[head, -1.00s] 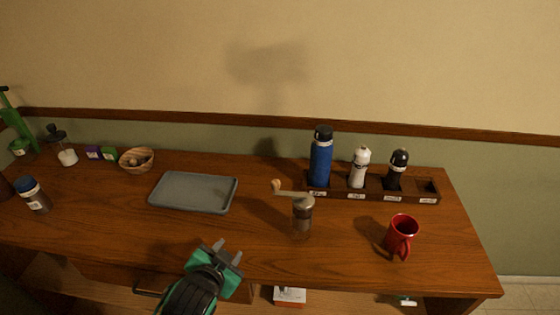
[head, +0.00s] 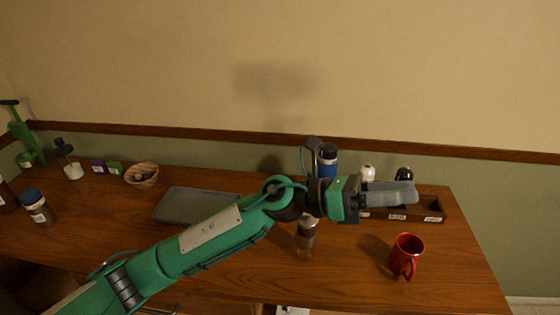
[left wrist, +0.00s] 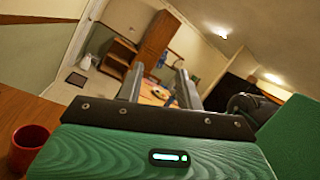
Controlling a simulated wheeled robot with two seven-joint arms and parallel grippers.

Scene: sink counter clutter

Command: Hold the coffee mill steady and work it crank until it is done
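The coffee mill (head: 305,241) stands upright on the wooden table in the head view. Its lower body shows; its top and crank are hidden behind my left arm. My left gripper (head: 408,193) is raised across the view, above and to the right of the mill, fingers pointing right in front of the bottle rack. In the left wrist view its two fingers (left wrist: 158,85) stand apart with nothing between them. It is not touching the mill's visible body. My right gripper is not in view.
A red mug (head: 407,255) stands right of the mill. A dark rack (head: 430,208) with blue, white and black bottles is behind my left gripper. A grey tray (head: 180,207) lies left, partly behind my arm. A bowl (head: 141,176) and jars stand further left.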

